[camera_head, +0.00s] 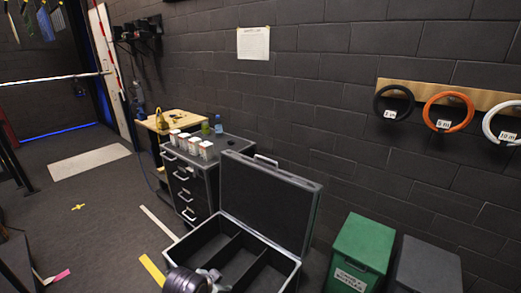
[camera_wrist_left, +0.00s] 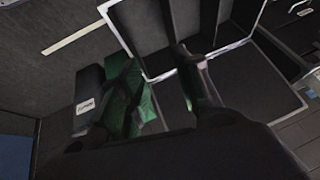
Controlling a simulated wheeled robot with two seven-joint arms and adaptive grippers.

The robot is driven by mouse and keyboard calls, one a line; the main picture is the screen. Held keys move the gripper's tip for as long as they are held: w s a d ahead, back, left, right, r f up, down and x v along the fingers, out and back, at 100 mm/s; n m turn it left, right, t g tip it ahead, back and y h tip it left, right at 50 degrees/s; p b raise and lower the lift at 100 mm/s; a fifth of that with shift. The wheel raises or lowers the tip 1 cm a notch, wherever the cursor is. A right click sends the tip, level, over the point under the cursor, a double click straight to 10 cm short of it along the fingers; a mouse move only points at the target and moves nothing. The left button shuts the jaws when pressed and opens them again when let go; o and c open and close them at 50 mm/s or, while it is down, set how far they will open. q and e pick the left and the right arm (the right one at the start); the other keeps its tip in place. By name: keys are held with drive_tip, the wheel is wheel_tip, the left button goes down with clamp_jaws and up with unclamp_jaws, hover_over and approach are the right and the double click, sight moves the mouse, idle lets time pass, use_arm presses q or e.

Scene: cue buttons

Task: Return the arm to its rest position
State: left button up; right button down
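My left gripper (camera_wrist_left: 156,56) shows in the left wrist view with its two dark fingers apart and nothing seen between them. A dark part of my arm (camera_head: 187,281) shows at the bottom edge of the head view, at the front left of the open case. The open black case (camera_head: 275,205) has a raised lid and a divided, empty-looking inside; its pale rim (camera_wrist_left: 200,62) also shows beyond the fingers in the wrist view. My right gripper is not in view.
A green bin (camera_head: 358,252) and a dark grey bin (camera_head: 428,268) stand right of the case. A drawer cabinet (camera_head: 187,190) with several small cartons stands behind it. Cable rings (camera_head: 448,111) hang on the wall. Open floor (camera_head: 100,215) lies to the left.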

use_arm(q)
drive_tip(key=shift+s+a+f+n+g+y, duration=1)
drive_tip(key=shift+s+a+n, duration=2.85)
drive_tip(key=shift+s, duration=3.55)
wheel_tip(320, 180, down, 32)
drive_tip(key=s+a+m+g, duration=0.2)
drive_tip(key=s, duration=0.1)
drive_tip(key=s+a+f, duration=0.2)
drive_tip(key=s+f, duration=0.8)
drive_tip(key=s, duration=0.1)
drive_tip(key=s+a+f+g, duration=0.1)
drive_tip(key=s+f, duration=0.9)
drive_tip(key=s, duration=0.1)
drive_tip(key=shift+a+f, duration=0.15)
drive_tip(key=shift+a, duration=0.2)
drive_tip(key=shift+w+d, duration=0.1)
drive_tip(key=shift+w, duration=0.1)
